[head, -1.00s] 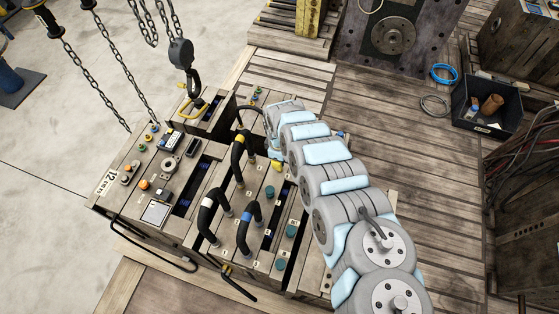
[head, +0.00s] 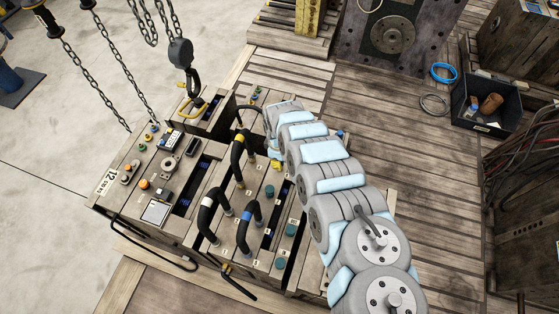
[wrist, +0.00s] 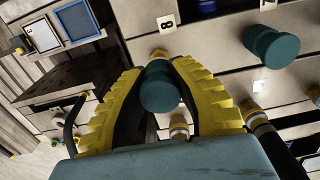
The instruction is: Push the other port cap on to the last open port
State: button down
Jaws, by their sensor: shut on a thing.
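My gripper (wrist: 165,95) has yellow ribbed fingers shut on a teal port cap (wrist: 161,88) in the wrist view. A brass-coloured fitting (wrist: 158,53) shows just beyond the held cap, close to the label 8; whether cap and fitting touch I cannot tell. Another teal cap (wrist: 271,46) sits on the block to the right. In the head view my arm hides most of the gripper, and only a bit of yellow (head: 276,164) shows. Teal caps sit on the mould top at the middle (head: 269,192) and nearer the front (head: 291,230).
Thick black hoses (head: 207,215) with coloured bands arch over the mould beside my gripper. A crane hook (head: 192,82) and chains hang over its back left. A black bin (head: 485,110) stands on the planks at the right. The plank floor between is mostly clear.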

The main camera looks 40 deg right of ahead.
jog(key=shift+f+b, duration=0.6)
jog(key=shift+f, duration=0.7)
dwell(2.5)
jog(key=c, duration=0.9)
grip_release()
jog(key=shift+r, duration=0.15)
jog(key=shift+w+r, duration=0.1)
jog(key=shift+r, duration=0.75)
jog(key=shift+s+d+r, duration=0.1)
jog(key=shift+s+r, duration=0.1)
jog(key=shift+r, duration=0.4)
jog(key=shift+w+r, duration=0.1)
jog(key=shift+r, duration=4.25)
jog(key=shift+w, duration=0.15)
